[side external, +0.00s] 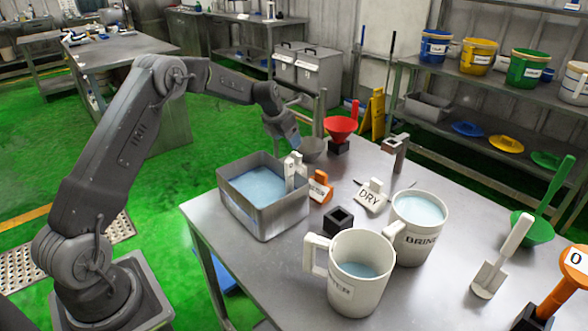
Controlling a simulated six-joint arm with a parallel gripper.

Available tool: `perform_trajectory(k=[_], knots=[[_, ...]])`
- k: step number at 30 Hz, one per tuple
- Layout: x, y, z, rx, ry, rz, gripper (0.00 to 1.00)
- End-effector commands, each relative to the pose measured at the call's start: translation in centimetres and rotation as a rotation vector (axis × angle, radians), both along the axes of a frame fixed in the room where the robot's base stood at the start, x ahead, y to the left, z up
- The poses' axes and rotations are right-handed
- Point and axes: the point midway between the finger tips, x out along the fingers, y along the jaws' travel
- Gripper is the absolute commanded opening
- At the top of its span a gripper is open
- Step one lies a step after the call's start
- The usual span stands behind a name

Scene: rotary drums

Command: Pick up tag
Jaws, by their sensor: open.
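A white tag reading "DRY" (370,197) stands on the metal table, right of the metal basin. An orange piece with a small white label (320,187) stands between it and the basin; its lettering is too small to read. My gripper (296,146) is open, above the table's back left part, behind the basin. It is apart from both labelled pieces, up and left of the DRY tag. Its fingers are small and partly hard to make out against the grey bowl behind.
The metal basin (232,203) holds bluish liquid. Two white mugs, a front one (350,297) and a rear one (411,250), hold liquid. A black square holder (339,220), red funnel (341,125), white scraper (490,277) and green scoop (533,231) also stand on the table.

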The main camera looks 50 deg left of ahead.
Motion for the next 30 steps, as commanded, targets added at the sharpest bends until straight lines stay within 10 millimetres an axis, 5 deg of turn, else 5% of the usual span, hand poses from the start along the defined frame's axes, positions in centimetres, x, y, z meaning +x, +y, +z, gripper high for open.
perform_trajectory(k=[3, 21, 30], knots=[[0.9, 0.0, -2.2, -0.001, 0.002, -0.001, 0.72], [3.5, 0.3, -8.3, 0.001, 0.0, -0.004, 0.72], [3.8, 0.3, -8.9, 0.002, -0.002, -0.004, 0.72]])
